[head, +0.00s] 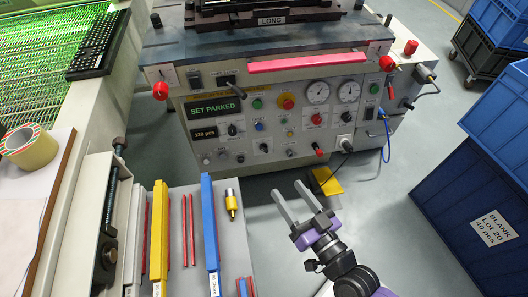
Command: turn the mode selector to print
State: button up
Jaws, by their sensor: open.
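The control panel (290,115) on the front of the grey machine carries several black knobs. One black rotary knob (232,130) sits right of the "120 pcs" display, and a black handle (229,83) is above the "SET PARKED" display (213,109). My gripper (288,189) is open and empty, below the panel in the picture and apart from the knobs.
A yellow foot pedal (327,181) is on the floor by the machine, just beyond my gripper. A grey bench (180,240) with coloured bars stands at the lower left. Blue crates (470,215) stand at the right. A red bar (307,62) runs along the machine's front top edge.

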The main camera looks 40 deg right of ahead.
jog(key=s+a+r+n+y, duration=0.35)
jog(key=s+a+r, duration=0.2)
jog(key=s, duration=0.25)
jog(key=n+g+h+b, duration=0.5)
jog(key=n+h+b, duration=0.3)
jog(key=n+b, duration=1.2)
send_near(264, 149)
jog(key=w+d+f+n+p, duration=0.1)
jog(key=f+n+p, duration=0.1)
jog(key=n+p, duration=0.1)
jog(key=shift+y, duration=0.25)
jog(key=shift+r+b+x, duration=0.1)
jog(key=shift+b+x, duration=0.4)
jog(key=shift+x, duration=1.5)
jog(key=shift+r+b+x, duration=0.15)
jog(key=shift+b+x, duration=0.35)
jog(key=shift+x, duration=1.45)
jog(key=shift+w, duration=0.1)
jog(key=shift+m, duration=0.25)
grip_shut()
